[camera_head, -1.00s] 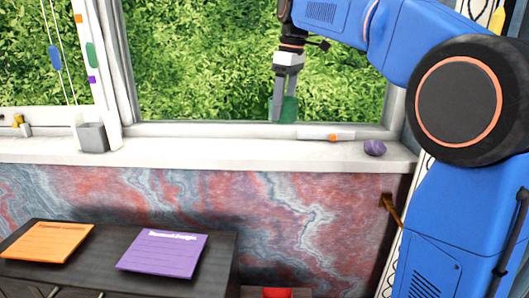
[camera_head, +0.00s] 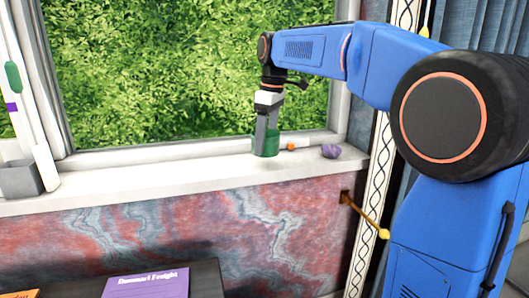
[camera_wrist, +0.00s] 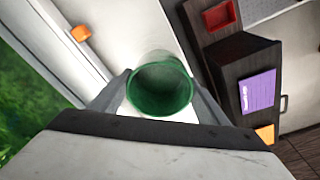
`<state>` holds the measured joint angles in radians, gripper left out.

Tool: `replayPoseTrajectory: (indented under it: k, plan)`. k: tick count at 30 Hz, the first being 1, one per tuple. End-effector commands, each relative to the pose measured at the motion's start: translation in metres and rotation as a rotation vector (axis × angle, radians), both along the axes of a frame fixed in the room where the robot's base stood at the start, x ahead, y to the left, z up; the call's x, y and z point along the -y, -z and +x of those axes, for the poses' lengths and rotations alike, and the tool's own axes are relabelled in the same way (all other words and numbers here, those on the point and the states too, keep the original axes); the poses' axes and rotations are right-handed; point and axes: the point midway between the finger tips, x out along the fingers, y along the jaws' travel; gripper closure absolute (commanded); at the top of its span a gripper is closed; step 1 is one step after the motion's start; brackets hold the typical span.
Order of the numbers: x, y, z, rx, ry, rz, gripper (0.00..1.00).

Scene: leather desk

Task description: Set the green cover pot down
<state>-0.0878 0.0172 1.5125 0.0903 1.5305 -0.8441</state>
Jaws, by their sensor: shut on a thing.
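The green cover pot (camera_head: 270,144) is upright at the window sill (camera_head: 180,175), in the grip of my gripper (camera_head: 267,138). Its base appears at the level of the sill top; I cannot tell whether it touches. In the wrist view the pot (camera_wrist: 160,87) sits between both fingers, with its round open rim toward the camera and its inside looking empty. My gripper (camera_wrist: 158,92) is shut on it, one finger on each side.
An orange-and-white item (camera_head: 298,145) and a purple lumpy object (camera_head: 331,151) lie on the sill right of the pot. A grey box (camera_head: 20,179) stands at the left. Sill between box and pot is clear. A dark cabinet with a purple card (camera_head: 147,284) stands below.

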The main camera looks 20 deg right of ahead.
Motion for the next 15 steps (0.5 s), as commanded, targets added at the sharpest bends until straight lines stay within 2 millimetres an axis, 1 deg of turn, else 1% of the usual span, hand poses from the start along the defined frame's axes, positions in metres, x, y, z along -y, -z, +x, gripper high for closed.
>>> replayPoseTrajectory:
  k: [6, 9, 15]
  plan:
    - [0.0, 0.027, -0.001, -0.003, 0.0, 0.0, 0.57]
    - [0.0, 0.037, -0.001, -0.003, 0.0, 0.0, 0.57]
    - [0.0, 0.038, 0.0, -0.001, 0.0, 0.001, 0.57]
